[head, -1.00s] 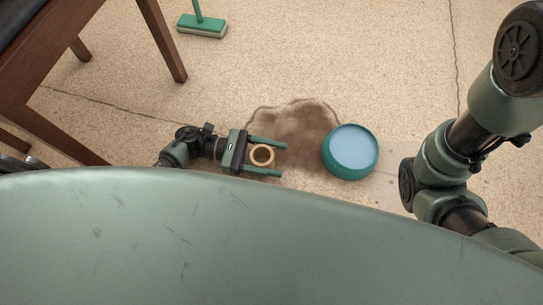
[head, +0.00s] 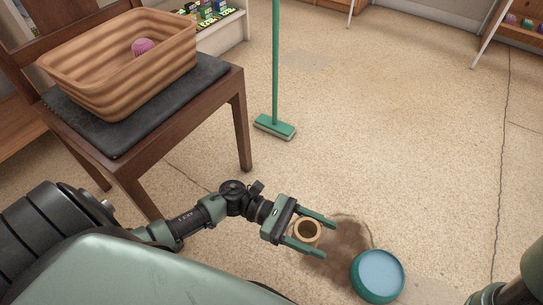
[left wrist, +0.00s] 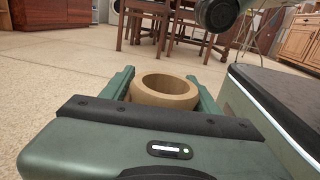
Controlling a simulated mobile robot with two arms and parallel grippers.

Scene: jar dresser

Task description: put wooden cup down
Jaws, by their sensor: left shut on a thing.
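The wooden cup (head: 306,231) is a small, pale round cup with an open top. It is between the fingers of my left gripper (head: 318,236), which is shut on it. In the left wrist view the cup (left wrist: 164,91) sits upright between the two green fingers, near the palm. In the head view the cup shows over the floor by a dark brown stain (head: 345,250); how high it is held I cannot tell. My right gripper is out of view; only part of my right arm shows at the lower right.
A teal bowl with a light blue inside (head: 378,275) stands on the floor to the right of my left gripper. A wooden chair (head: 241,120) holds a basket (head: 125,75) with a pink ball. A green broom (head: 275,125) stands behind. The floor at right is clear.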

